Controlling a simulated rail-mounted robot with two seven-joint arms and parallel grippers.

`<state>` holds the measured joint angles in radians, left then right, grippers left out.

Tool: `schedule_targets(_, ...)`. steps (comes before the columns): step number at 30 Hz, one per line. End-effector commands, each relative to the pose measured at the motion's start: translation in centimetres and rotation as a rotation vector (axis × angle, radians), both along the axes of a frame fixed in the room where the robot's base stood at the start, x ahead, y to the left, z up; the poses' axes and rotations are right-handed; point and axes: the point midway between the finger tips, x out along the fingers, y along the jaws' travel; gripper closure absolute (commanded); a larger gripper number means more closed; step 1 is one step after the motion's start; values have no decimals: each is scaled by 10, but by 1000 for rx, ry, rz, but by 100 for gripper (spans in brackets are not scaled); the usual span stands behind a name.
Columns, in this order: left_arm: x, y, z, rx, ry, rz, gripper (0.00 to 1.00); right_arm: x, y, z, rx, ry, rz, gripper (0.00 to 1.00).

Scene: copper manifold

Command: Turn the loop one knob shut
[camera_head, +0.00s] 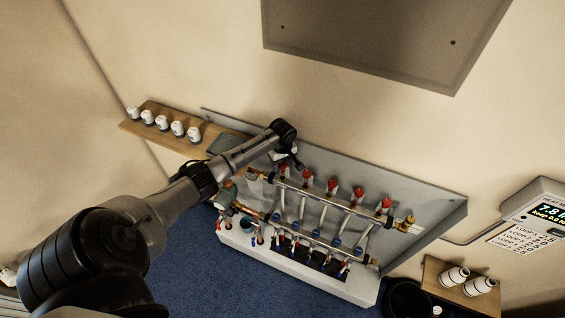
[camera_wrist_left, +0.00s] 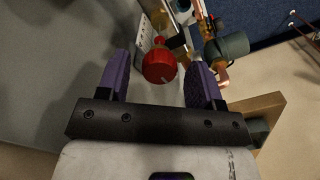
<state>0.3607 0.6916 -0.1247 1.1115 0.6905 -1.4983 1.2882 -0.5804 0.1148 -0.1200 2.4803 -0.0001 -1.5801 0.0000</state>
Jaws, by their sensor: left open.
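The copper manifold (camera_head: 310,187) is mounted in a grey open cabinet, with a row of red knobs along its upper bar. My left gripper (camera_head: 296,160) is over the left end of this row and covers part of it. In the left wrist view my left gripper (camera_wrist_left: 158,58) is open, with one purple finger on each side of a red knob (camera_wrist_left: 159,66). Gaps show between the knob and both fingers. I cannot read which loop this knob belongs to. Another red knob (camera_head: 308,174) is just right of the gripper in the head view. My right gripper is not in view.
A wooden shelf (camera_head: 135,126) with several white caps is left of the cabinet. A grey-green pump body (camera_wrist_left: 226,46) is close beside the right finger in the wrist view.

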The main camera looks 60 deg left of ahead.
Motion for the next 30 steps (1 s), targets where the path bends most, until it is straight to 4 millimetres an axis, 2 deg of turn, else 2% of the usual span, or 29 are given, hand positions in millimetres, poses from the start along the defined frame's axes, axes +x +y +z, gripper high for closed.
schedule_targets(8,0,0,-1,0,0,-1,40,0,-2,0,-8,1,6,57)
schedule_targets(24,0,0,-1,0,0,0,89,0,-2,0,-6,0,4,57)
schedule_targets(30,0,0,0,-1,1,-20,89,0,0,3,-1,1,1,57)
